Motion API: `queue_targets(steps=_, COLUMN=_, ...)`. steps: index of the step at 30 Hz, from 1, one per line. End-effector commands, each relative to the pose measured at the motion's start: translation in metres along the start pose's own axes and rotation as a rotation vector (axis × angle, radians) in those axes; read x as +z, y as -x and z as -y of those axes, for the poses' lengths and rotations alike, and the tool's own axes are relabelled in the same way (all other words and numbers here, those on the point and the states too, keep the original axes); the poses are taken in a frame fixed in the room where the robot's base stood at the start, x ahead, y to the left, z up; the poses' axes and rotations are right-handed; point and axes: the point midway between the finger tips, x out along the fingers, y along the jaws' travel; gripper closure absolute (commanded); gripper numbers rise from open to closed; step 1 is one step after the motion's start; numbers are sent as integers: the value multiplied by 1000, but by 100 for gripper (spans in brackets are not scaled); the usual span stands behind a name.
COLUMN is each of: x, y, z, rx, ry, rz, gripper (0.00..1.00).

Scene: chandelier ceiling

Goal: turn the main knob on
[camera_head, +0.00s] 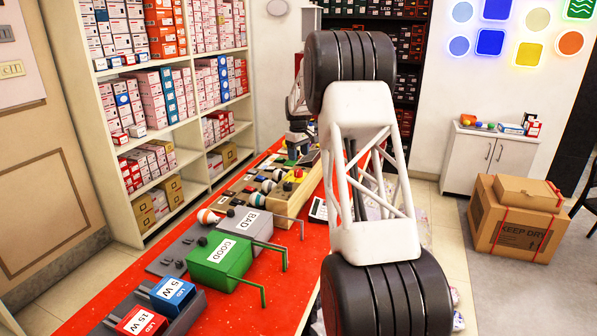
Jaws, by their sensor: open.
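A wooden-sided test panel (289,209) with several small knobs and bulbs on top stands on a red table (284,290). A red knob-like part (298,173) shows near its far right end. I cannot tell which part is the main knob, or its setting. My gripper (298,152) is small and dark at the far end of my arm, pointing down above the far end of the panel. It is open with nothing seen in it. My arm covers the right part of the table, and the spot under the gripper is hard to make out.
A green GOOD bin (218,263) and a grey BAD bin (250,226) have bent rods sticking out to the right. Blue (172,295) and red (141,322) LED boxes are nearest. Shelves (120,70) stand left.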

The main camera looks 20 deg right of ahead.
Motion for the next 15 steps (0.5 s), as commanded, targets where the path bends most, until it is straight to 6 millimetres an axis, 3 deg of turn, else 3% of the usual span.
queue_targets(steps=8, x=0, y=-13, z=0, rx=0, ry=0, rz=1, gripper=37)
queue_targets(steps=15, x=0, y=-40, z=0, rx=-1, ry=0, rz=1, gripper=37)
